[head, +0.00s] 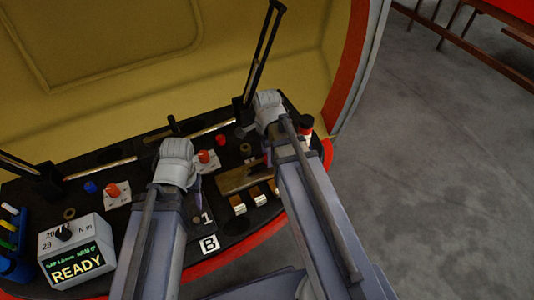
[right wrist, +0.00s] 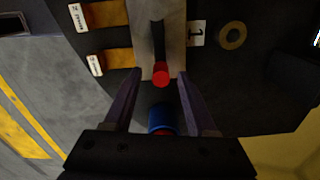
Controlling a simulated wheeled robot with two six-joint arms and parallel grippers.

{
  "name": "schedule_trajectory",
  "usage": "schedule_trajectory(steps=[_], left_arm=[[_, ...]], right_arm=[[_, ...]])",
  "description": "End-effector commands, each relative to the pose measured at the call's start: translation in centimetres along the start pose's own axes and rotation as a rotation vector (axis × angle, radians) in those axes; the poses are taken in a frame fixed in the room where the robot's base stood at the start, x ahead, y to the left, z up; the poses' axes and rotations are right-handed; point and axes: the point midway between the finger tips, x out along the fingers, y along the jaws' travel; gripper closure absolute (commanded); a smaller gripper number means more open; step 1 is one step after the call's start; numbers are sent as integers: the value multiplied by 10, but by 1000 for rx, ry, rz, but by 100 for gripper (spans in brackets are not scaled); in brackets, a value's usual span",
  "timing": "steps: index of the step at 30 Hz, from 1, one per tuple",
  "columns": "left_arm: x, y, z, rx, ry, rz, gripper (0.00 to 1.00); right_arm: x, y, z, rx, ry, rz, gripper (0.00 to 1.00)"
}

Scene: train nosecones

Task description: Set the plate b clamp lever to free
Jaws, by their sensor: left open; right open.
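In the right wrist view a dark lever with a red tip (right wrist: 160,73) stands on a pale metal plate (right wrist: 172,35). My right gripper (right wrist: 160,85) is open, with its fingers on either side of the red tip; I cannot tell whether they touch it. A blue and red cylinder (right wrist: 160,118) lies nearer the gripper body. In the head view a white label B (head: 209,244) is on the black board, below a label 1 (head: 207,218). My left gripper (head: 175,164) is at the left arm's end over the board, its fingers not distinct. The lever's setting is unclear.
The black board (head: 240,229) has a red rim. A readout box (head: 73,252) reading READY stands at left. Orange knobs (head: 112,190) (head: 206,157) and brass blocks (head: 240,180) lie around the arms. A tall dark post (head: 262,50) rises at the back.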

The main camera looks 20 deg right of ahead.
Motion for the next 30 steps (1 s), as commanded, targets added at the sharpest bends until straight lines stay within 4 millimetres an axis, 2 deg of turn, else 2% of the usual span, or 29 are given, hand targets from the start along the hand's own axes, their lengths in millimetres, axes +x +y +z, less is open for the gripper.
schedule_trajectory(steps=[1,13,30], left_arm=[[-11,-1,1,0,0,0,50],[-60,-6,4,-1,0,0,50],[-63,-6,4,-1,0,0,50]], right_arm=[[-11,0,0,0,0,0,43],[-60,0,0,0,0,1,43],[-63,0,0,0,0,1,43]])
